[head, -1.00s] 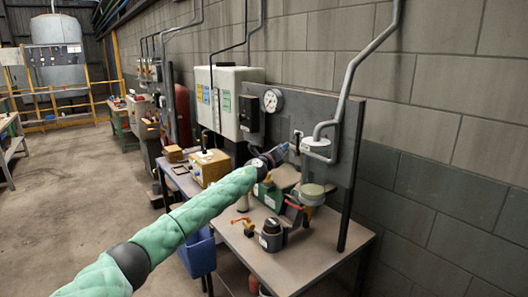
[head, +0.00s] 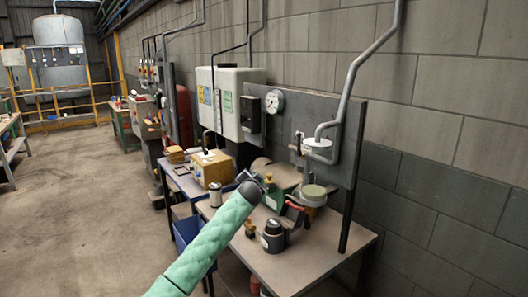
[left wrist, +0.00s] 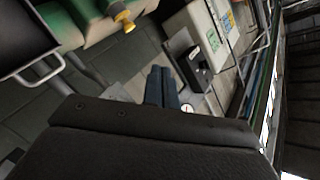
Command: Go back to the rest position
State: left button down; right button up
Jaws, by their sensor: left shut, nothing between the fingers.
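My left arm, in a green sleeve, reaches up from the bottom of the head view over the workbench (head: 318,258). My left gripper (head: 252,177) is small and partly hidden by its dark wrist, in front of the green device on the bench. In the left wrist view the left gripper's (left wrist: 163,88) two blue-grey fingers lie side by side, shut, with nothing seen between them. My right gripper is in neither view.
A black jar (head: 272,237), a metal can (head: 215,193) and a wooden box (head: 212,168) stand near my left arm. A grey pipe (head: 350,80) and a gauge (head: 273,101) are on the panel behind. A blue bin (head: 186,232) is below. Open floor (head: 85,210) lies to the left.

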pick_arm(q)
jog(key=s+a+f+n+g, duration=0.2)
jog(key=s+a+f+g, duration=0.15)
jog(key=s+f, duration=1.05)
jog(key=s+a+f+n+g, duration=0.3)
jog(key=s+f, duration=0.5)
jog(key=f, duration=1.1)
jog(key=s+a+f+n+g, duration=0.15)
jog(key=s+a+f, duration=0.25)
jog(key=s+f, duration=1)
jog(key=s+a+f+g, duration=0.1)
jog(key=s+f+g, duration=0.1)
jog(key=s+f, duration=0.7)
jog(key=s+a+f+g, duration=0.1)
jog(key=s+f, duration=0.7)
jog(key=s, duration=1.1)
jog(key=s+a+f+n+g, duration=0.1)
jog(key=s+f+g, duration=0.2)
jog(key=s+f, duration=0.6)
jog(key=s, duration=0.5)
jog(key=shift+a+f+g, duration=0.2)
jog(key=shift+f+g, duration=0.1)
jog(key=shift+s, duration=0.1)
